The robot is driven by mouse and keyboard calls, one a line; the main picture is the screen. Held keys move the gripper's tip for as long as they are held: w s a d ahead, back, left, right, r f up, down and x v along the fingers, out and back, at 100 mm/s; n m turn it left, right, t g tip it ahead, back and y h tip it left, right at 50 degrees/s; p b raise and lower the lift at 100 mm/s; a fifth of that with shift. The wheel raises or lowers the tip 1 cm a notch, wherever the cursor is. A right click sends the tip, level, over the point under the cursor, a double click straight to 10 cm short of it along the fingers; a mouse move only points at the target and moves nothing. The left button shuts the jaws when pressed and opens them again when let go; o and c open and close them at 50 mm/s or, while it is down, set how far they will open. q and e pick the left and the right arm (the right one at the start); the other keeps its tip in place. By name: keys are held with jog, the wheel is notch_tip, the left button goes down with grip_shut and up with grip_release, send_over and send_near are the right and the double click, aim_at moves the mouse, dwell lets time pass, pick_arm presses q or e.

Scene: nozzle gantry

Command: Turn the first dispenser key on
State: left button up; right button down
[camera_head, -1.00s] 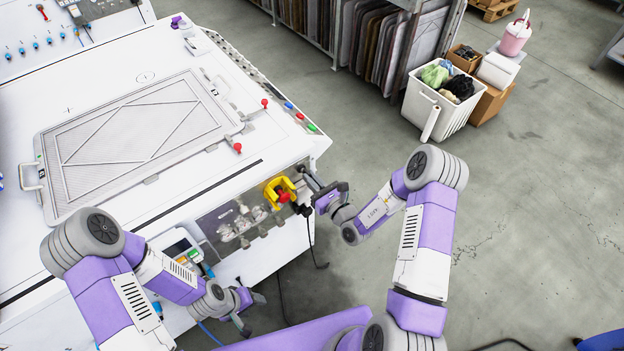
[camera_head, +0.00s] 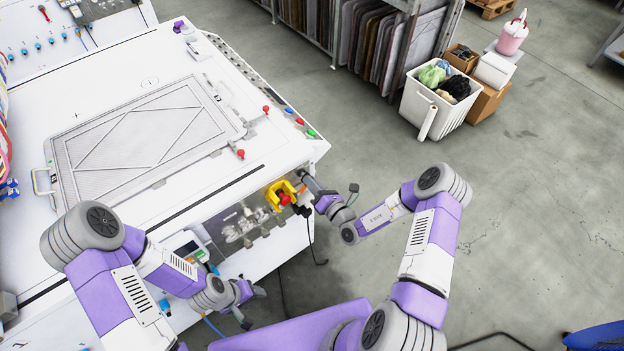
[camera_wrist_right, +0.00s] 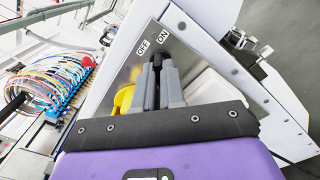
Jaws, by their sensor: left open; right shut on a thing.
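My right gripper (camera_wrist_right: 157,85) is at the grey front panel of the machine, its jaws closed around a small black key (camera_wrist_right: 158,62). White OFF and ON labels (camera_wrist_right: 144,47) sit just beyond the key in the right wrist view. The fingers cover much of the key, so its exact angle is hard to tell. In the head view, the right gripper (camera_head: 318,196) is at the panel's right end, and the key is hidden there. My left gripper (camera_head: 248,306) is open and empty, in front of the machine's lower front.
A yellow-backed red stop button (camera_head: 283,198) is close beside the right gripper. A small screen (camera_head: 185,245) is on the machine's front near the left arm. A white bin (camera_head: 437,108) stands on the floor behind.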

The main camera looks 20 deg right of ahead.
jog(key=shift+f+m+p, duration=0.2)
jog(key=shift+m+p, duration=1.55)
jog(key=shift+m, duration=2.75)
jog(key=c, duration=1.2)
grip_release()
jog(key=p+v, duration=0.1)
jog(key=v, duration=0.6)
jog(key=shift+s+d+r, duration=0.1)
jog(key=shift+s+d, duration=0.05)
jog(key=shift+s, duration=0.15)
